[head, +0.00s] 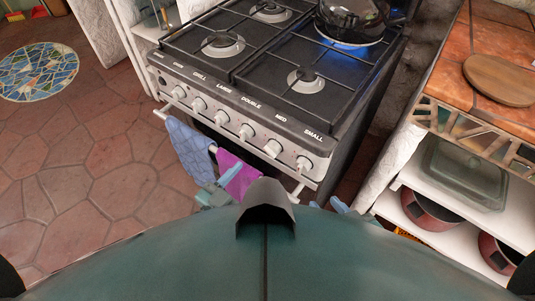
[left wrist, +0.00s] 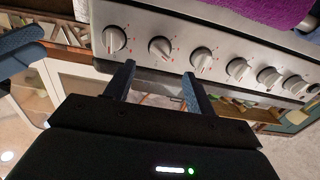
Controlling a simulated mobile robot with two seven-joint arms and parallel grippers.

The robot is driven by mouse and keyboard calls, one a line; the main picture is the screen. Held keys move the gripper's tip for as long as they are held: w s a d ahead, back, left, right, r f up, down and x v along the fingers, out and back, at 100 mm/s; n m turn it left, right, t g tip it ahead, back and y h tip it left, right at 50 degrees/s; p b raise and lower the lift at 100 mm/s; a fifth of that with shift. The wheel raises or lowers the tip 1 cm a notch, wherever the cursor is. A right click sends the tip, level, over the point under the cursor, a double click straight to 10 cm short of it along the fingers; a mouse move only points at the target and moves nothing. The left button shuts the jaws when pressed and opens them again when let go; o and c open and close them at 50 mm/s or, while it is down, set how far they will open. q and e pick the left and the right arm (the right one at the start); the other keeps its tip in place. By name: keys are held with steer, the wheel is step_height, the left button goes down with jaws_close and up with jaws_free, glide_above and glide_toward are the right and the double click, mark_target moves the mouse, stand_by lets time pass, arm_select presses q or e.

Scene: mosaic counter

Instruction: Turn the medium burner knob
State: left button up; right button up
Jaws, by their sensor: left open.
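The medium burner knob (head: 273,148) is a pale round knob below the MED label on the stove's front panel (head: 240,112). It is second from the right in the head view. In the left wrist view the panel appears upside down, and this seems to be the second knob from the left (left wrist: 160,48). My left gripper (left wrist: 157,78) is open and empty, its fingers pointing at the panel just short of that knob. In the head view the left gripper (head: 221,184) is low, by the towels, partly hidden by my body. A small blue part of my right gripper (head: 338,205) shows; its jaws are hidden.
A blue towel (head: 190,145) and a purple towel (head: 238,176) hang on the oven rail below the knobs. Several similar knobs flank the medium one. A shelf unit (head: 395,178) stands right.

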mark_target(272, 150)
arm_select(q)
steer(key=x, duration=0.6)
steer(key=shift+w+d, duration=0.2)
steer(key=shift+w, duration=0.05)
steer(key=shift+x, duration=0.85)
arm_select(e)
steer(key=shift+s+d, duration=0.1)
arm_select(q)
steer(key=c, duration=1)
steer(key=shift+o, duration=0.2)
